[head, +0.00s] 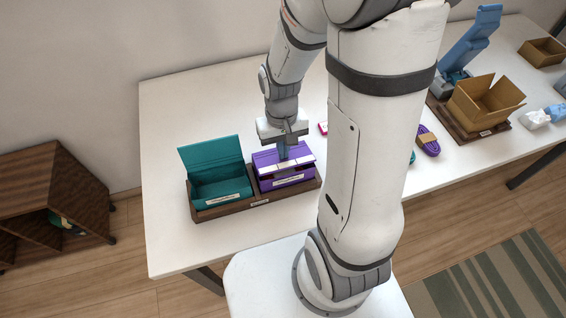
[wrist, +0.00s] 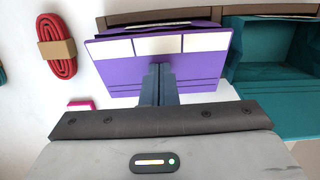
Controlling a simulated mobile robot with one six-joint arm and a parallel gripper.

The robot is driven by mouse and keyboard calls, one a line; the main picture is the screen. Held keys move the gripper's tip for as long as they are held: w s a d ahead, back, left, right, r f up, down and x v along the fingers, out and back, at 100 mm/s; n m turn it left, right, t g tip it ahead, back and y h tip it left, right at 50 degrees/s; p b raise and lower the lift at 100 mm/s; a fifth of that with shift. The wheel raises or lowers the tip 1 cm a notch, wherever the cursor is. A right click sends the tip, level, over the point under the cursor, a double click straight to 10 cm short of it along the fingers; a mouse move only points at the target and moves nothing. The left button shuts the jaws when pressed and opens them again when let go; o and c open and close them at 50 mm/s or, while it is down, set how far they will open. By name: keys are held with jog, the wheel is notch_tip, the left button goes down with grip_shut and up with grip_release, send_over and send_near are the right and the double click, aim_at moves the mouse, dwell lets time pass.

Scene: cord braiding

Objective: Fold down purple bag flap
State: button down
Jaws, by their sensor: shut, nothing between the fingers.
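The purple bag (head: 287,178) stands in the right part of a dark wooden tray (head: 223,210) on the white table. Its flap (head: 266,157) shows light patches on its top in the head view. In the wrist view the purple flap (wrist: 110,68) carries a row of white patches along its far edge. My gripper (head: 283,153) points down at the flap. Its dark fingers (wrist: 160,85) are together, with nothing between them, and their tips overlap the flap in the picture. I cannot tell whether they touch it.
An open teal box (head: 220,187) with its lid raised stands left of the bag. It also shows in the wrist view (wrist: 270,70). A red cord bundle (wrist: 57,45) lies beside the bag. A purple cord bundle (head: 428,141) and open cardboard box (head: 485,105) are farther right.

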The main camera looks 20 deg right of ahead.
aim_at(286, 161)
jog(key=shift+s+f, duration=0.25)
jog(key=shift+f, duration=0.15)
jog(key=shift+s+f+b, duration=0.3)
jog(key=shift+f+b, duration=0.45)
jog(key=shift+b, duration=0.05)
jog(key=shift+s+f, duration=0.1)
jog(key=shift+s, duration=0.25)
jog(key=shift+w+r+p, duration=0.35)
jog(key=shift+r+p, duration=0.05)
jog(key=shift+r, duration=0.1)
jog(key=shift+w+r, duration=0.1)
jog(key=shift+r, duration=0.05)
notch_tip(286, 161, up, 8)
jog(key=p, duration=0.6)
jog(key=shift+r+p, duration=0.1)
jog(key=shift+p, duration=0.2)
